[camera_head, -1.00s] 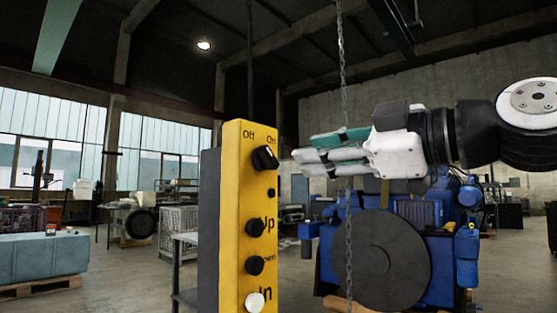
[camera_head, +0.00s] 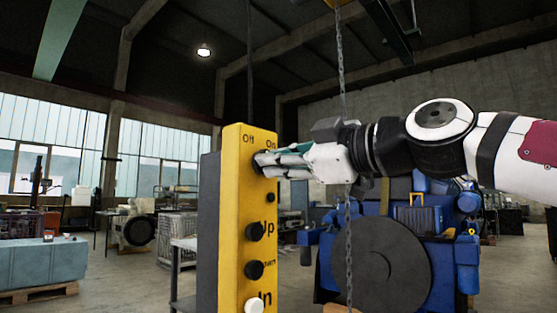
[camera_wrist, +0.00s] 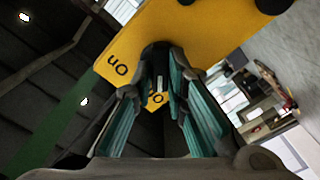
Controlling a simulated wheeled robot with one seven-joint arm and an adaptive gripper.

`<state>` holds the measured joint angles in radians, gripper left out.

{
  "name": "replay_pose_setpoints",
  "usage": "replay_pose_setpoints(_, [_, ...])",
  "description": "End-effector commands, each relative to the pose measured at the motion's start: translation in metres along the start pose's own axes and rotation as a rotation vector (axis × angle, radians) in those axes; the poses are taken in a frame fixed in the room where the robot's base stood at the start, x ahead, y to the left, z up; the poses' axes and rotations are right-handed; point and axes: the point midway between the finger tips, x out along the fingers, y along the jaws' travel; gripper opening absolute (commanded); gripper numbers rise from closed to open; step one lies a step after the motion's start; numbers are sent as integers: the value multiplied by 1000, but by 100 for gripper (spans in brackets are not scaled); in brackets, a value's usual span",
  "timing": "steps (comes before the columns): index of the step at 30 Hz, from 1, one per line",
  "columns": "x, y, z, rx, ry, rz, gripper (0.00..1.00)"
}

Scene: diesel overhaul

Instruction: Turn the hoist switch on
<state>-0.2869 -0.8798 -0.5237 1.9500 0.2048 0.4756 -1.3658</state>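The yellow hoist control box (camera_head: 233,200) hangs upright in the head view, with "Off" and "On" printed at its top. The black rotary switch is hidden behind my fingertips there. In the wrist view the dark switch knob (camera_wrist: 157,62) shows on the yellow face, close to the "On" label (camera_wrist: 118,67). My gripper (camera_head: 264,163) reaches in from the right, with its fingertips at the switch. In the wrist view my gripper's (camera_wrist: 152,88) fingers are apart, one on each side of the knob. Whether they touch it is unclear.
Black buttons (camera_head: 255,231) and a white button (camera_head: 254,305) sit below the switch. A chain (camera_head: 347,230) hangs just right of the box, in front of a blue engine (camera_head: 425,225). A bench (camera_head: 184,243) stands behind the box.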

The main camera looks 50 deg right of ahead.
Motion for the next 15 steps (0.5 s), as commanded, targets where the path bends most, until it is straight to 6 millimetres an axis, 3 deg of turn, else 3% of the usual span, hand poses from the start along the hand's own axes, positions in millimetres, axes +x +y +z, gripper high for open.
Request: replay_pose_setpoints(15, [0, -1, 1, 63, -2, -1, 0])
